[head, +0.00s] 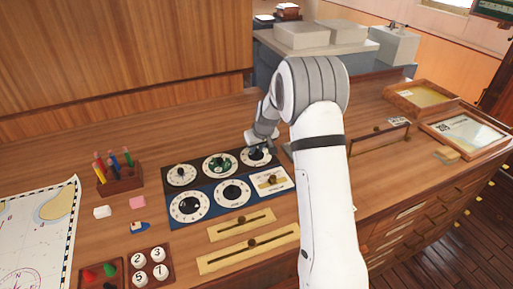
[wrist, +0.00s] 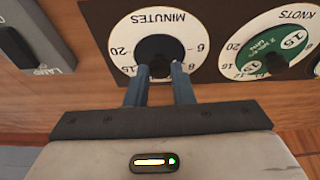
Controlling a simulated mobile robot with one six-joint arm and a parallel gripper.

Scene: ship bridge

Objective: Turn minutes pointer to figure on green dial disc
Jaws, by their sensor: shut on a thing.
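The minutes dial (wrist: 118,33) is a white ring marked MINUTES, seen upside down in the wrist view, on a black plate. Its black pointer knob (wrist: 158,48) is at the centre, between the fingertips of my gripper (wrist: 159,72), which is shut on it. The pointer's tip is hard to make out. To the right is the knots dial with a green disc (wrist: 265,45); one pale patch on it seems to read 15, and a dark knob covers part. In the head view my gripper (head: 258,147) is over the top right dial, left of which is the green-disc dial (head: 220,164).
Further dials (head: 189,205) and a white slider plate (head: 268,182) fill the panel. Brass slider strips (head: 240,225) lie in front. A pen holder (head: 119,178), chart (head: 38,230) and numbered buttons (head: 150,265) are to the left. In the wrist view a grey lamp switch (wrist: 35,40) is beside the plate.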

